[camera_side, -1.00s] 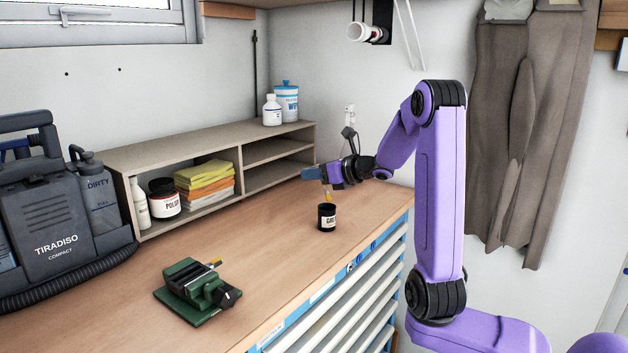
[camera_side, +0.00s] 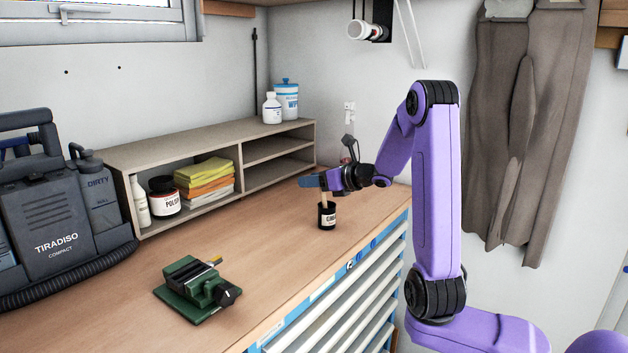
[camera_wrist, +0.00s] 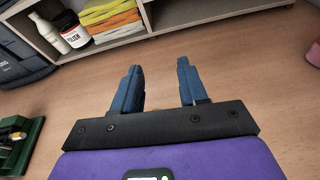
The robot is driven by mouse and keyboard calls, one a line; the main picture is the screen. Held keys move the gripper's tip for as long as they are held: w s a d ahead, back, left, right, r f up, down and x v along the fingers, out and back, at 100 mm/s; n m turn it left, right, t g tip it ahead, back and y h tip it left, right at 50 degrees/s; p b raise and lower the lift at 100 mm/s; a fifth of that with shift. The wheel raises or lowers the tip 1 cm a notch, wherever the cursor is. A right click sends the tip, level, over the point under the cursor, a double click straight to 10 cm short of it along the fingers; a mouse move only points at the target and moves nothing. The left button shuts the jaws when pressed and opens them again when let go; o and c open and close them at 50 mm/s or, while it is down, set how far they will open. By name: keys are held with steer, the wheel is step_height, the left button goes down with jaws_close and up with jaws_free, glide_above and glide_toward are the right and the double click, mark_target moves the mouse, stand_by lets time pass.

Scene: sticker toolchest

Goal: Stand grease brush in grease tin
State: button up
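The grease tin (camera_side: 327,218), small and black with a white label, stands upright on the bench in the side view. A tan handle, seemingly the grease brush (camera_side: 324,200), rises nearly upright from its mouth. The handle's upper end meets the underside of my gripper (camera_side: 308,182) in that view; I cannot tell whether they touch. My gripper points left just above the tin. In the wrist view my gripper (camera_wrist: 160,82) has its two blue fingers apart, with only bare bench showing between them. Neither tin nor brush shows there.
A green vise (camera_side: 197,287) sits at the front left, its edge also in the wrist view (camera_wrist: 20,145). A shelf unit (camera_side: 213,205) with folded cloths (camera_side: 207,175) and bottles stands behind. The bench (camera_side: 262,245) between vise and tin is clear.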

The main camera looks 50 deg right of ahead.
steer(key=v, duration=1.2)
steer(key=shift+r, duration=0.4)
